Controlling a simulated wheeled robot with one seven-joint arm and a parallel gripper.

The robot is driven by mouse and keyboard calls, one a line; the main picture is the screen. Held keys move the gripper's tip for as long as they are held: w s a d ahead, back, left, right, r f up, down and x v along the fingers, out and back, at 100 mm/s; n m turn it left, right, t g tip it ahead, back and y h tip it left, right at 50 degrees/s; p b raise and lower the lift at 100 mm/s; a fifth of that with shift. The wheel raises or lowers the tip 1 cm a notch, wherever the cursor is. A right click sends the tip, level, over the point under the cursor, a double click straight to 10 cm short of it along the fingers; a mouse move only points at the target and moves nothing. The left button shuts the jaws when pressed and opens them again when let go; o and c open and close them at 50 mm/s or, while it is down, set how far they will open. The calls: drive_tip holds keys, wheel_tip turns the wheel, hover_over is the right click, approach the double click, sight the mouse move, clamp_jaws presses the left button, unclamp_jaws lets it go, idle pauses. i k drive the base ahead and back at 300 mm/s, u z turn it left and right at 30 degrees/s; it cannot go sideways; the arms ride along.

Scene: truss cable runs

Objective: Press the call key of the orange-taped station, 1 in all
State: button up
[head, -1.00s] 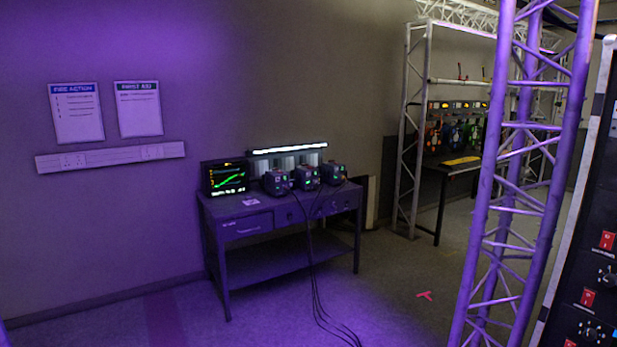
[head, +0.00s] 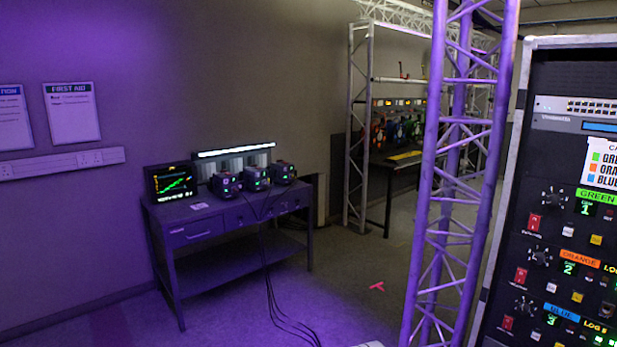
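A tall black rack (head: 560,150) stands at the right edge. Its middle row carries an orange label strip (head: 580,259) reading ORANGE, with a small display (head: 569,269) showing a green 2. Around that row are a red rocker switch (head: 520,276), a dark knob (head: 540,257), a white key (head: 551,288) and a yellow key (head: 577,296). I cannot tell which of these is the call key. A green-labelled row (head: 597,196) is above and a blue-labelled row (head: 562,313) below, with similar controls. My gripper is not in view.
A lit truss tower (head: 455,170) stands just left of the rack. A desk (head: 185,240) with a monitor (head: 172,182) and small boxes (head: 256,178) is against the wall, its cables (head: 268,285) trailing onto the floor.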

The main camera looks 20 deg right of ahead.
sight(577, 297)
drive_tip(key=z, duration=2.1)
